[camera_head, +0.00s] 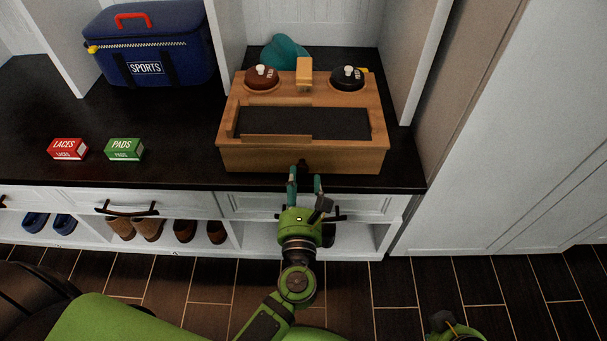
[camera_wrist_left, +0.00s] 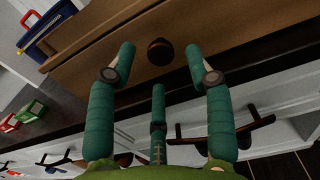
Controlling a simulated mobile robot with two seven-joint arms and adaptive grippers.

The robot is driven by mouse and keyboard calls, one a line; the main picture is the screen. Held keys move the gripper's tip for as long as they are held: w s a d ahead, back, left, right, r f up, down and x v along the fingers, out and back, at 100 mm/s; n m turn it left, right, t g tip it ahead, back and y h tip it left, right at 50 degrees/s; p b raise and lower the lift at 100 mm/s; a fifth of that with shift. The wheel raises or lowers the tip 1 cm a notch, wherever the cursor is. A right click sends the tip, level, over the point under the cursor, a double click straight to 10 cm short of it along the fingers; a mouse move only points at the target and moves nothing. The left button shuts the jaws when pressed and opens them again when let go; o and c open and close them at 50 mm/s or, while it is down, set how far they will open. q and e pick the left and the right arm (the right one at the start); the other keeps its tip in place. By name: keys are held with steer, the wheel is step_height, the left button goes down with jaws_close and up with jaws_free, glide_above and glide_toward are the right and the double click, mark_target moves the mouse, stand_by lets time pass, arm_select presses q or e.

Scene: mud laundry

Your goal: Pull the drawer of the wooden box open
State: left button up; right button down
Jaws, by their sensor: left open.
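The wooden box (camera_head: 228,158) stands on the dark counter in the head view, its front facing me. A dark round knob (camera_wrist_left: 160,51) sits on the box front, and the box front (camera_wrist_left: 225,22) fills the top of the left wrist view. My left gripper (camera_head: 305,177) is open in front of the box. Its teal fingers (camera_wrist_left: 160,58) lie on either side of the knob and appear apart from it. The drawer looks closed, with no visible gap.
Two round lidded items (camera_head: 262,79) (camera_head: 347,79) sit on the box top, with a teal item behind. A blue sports bag (camera_head: 152,45), a red laces box (camera_head: 67,149) and a green pads box (camera_head: 124,149) are left. White partitions flank the box; cabinet drawers are below.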

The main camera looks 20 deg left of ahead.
mark_target(302, 171)
arm_select(q)
steer(key=shift+x, duration=1.55)
arm_select(e)
steer(key=shift+f, duration=0.1)
